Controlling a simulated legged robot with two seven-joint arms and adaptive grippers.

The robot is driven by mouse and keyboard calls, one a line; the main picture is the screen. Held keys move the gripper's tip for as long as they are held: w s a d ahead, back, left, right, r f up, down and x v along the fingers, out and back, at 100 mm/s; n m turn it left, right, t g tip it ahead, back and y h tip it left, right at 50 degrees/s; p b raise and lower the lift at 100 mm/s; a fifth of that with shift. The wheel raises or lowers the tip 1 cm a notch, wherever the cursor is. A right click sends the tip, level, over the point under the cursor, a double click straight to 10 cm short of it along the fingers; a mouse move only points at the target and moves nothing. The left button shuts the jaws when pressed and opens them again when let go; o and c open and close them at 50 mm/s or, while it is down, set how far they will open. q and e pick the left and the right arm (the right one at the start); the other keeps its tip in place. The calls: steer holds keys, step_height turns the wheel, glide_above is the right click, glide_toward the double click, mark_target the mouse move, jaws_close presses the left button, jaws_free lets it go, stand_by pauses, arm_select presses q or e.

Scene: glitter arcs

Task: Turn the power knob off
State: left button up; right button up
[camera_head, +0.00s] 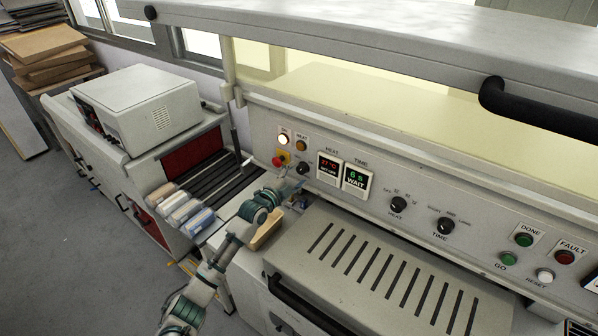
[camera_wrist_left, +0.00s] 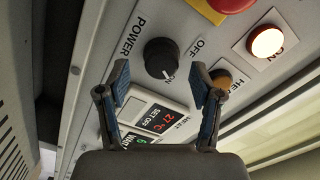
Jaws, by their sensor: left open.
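The black power knob (camera_wrist_left: 161,58) is on the sloped panel, beside the printed words POWER and OFF, in the left wrist view. A small white mark shows at its lower edge; I cannot tell its exact setting. The knob also shows in the head view (camera_head: 303,168), just above my left gripper (camera_head: 289,187). In the wrist view my left gripper (camera_wrist_left: 160,82) is open and empty, its blue-padded fingers on either side of the knob's line. The knob lies just beyond the fingertips, apparently untouched. My right gripper is not in view.
A red emergency button (camera_head: 279,160), a lit white lamp (camera_head: 284,140) and an amber heat lamp (camera_head: 301,146) are close to the knob. The temperature display (camera_head: 329,168) is to its right. A slotted cover (camera_head: 385,275) lies below the panel.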

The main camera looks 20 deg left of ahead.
arm_select(q)
steer(key=shift+w+d, duration=0.15)
steer(key=shift+w, duration=0.45)
steer(key=shift+w+a+f, duration=0.1)
steer(key=shift+a+f, duration=0.05)
steer(key=shift+a, duration=0.1)
steer(key=c, duration=1.2)
steer(key=shift+o, duration=0.2)
